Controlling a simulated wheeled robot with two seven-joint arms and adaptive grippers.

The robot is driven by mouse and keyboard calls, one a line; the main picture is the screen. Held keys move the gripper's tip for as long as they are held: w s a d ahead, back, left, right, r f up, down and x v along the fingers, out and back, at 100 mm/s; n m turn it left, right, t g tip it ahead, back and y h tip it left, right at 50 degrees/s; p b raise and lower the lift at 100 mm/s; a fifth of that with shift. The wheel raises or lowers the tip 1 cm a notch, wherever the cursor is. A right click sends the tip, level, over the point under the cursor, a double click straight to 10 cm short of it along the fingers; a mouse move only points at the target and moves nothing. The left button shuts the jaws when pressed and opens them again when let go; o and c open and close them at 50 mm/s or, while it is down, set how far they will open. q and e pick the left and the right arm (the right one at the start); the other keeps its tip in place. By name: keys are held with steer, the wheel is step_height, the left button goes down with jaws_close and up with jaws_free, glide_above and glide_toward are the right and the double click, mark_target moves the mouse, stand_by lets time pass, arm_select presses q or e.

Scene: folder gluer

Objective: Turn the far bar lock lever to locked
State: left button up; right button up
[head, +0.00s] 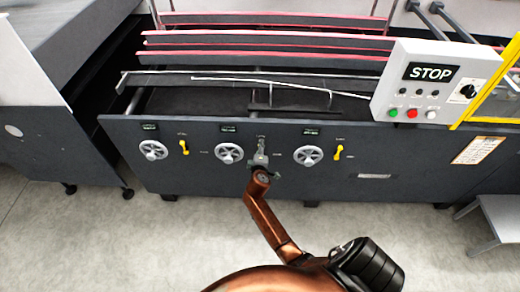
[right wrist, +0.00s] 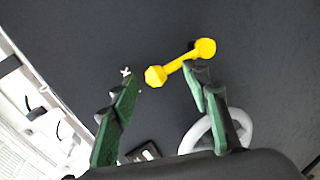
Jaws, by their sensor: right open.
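Three lever-and-handwheel sets sit on the dark front panel. In the head view a yellow lever (head: 184,146) shows at the left and another yellow lever (head: 338,149) at the right. The middle lever is hidden behind my right gripper (head: 261,157). In the right wrist view a yellow lever (right wrist: 181,62) lies slanted, with its lower-left knob between the fingertips of my right gripper (right wrist: 165,76). The fingers are apart and do not clearly touch it. Labels are too small to read, so which lever is the far bar's I cannot tell. My left gripper is out of view.
White handwheels (head: 152,150), (head: 230,153) and (head: 308,154) sit left of each lever; one handwheel (right wrist: 240,125) is close behind a finger in the wrist view. A control box (head: 430,85) with STOP stands at upper right. The floor (head: 110,240) in front is clear.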

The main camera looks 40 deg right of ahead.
steer(key=v, duration=0.7)
steer(key=shift+a, duration=0.15)
steer(key=s+a+f+g+y, duration=0.1)
steer(key=s+a+f+y, duration=0.1)
steer(key=f, duration=0.6)
steer(key=s+a+f+g+y, duration=0.1)
steer(key=s+a+f, duration=0.1)
steer(key=f, duration=0.7)
steer(key=s+a+f+m+g+y+p, duration=0.1)
steer(key=s+a+f+y, duration=0.1)
steer(key=s+f, duration=0.6)
steer(key=s+a+f+g+y, duration=0.1)
steer(key=s+a+f+g, duration=0.15)
steer(key=s+f, duration=0.6)
steer(key=s+a+f+m+g+y, duration=0.1)
steer(key=s+f, duration=0.5)
steer(key=s, duration=0.7)
steer(key=s+a+f+m+g+y+p, duration=0.1)
steer(key=s+f, duration=0.5)
steer(key=s, duration=0.7)
steer(key=s+f+m+g, duration=0.3)
steer(key=s+f, duration=0.3)
steer(key=s, duration=0.8)
steer(key=shift+a+f+m+y, duration=0.25)
steer(key=shift+a+m+y, duration=0.15)
steer(key=shift+s, duration=0.1)
